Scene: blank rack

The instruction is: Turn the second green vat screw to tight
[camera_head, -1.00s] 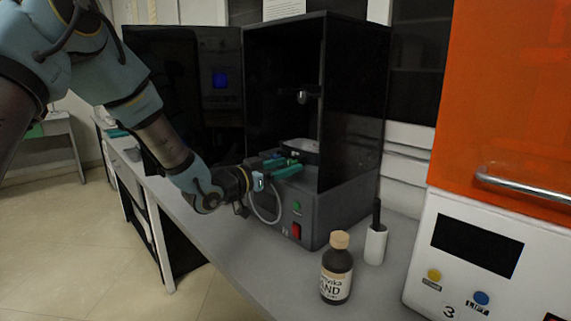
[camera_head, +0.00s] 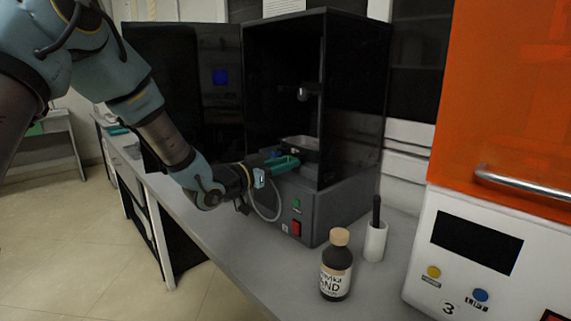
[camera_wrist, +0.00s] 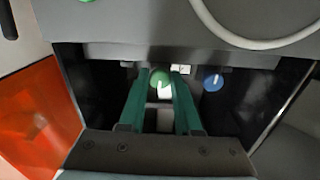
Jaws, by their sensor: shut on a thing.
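The green vat screw (camera_wrist: 160,79) shows in the wrist view as a round knob with a white mark. My gripper (camera_wrist: 161,85) has its two green fingers on either side of this knob, shut on it. A blue screw (camera_wrist: 213,82) with a white mark sits to the right of the knob. In the head view my gripper (camera_head: 288,162) reaches into the open black printer, at the front of the vat (camera_head: 300,143). The screws themselves are hidden there by the gripper, and I cannot tell a second green screw apart.
The printer housing (camera_head: 355,110) walls in the gripper on the right and back. A brown bottle (camera_head: 336,265) and a white holder with a black handle (camera_head: 375,240) stand on the bench in front. A machine with an orange cover (camera_head: 505,90) is at the right.

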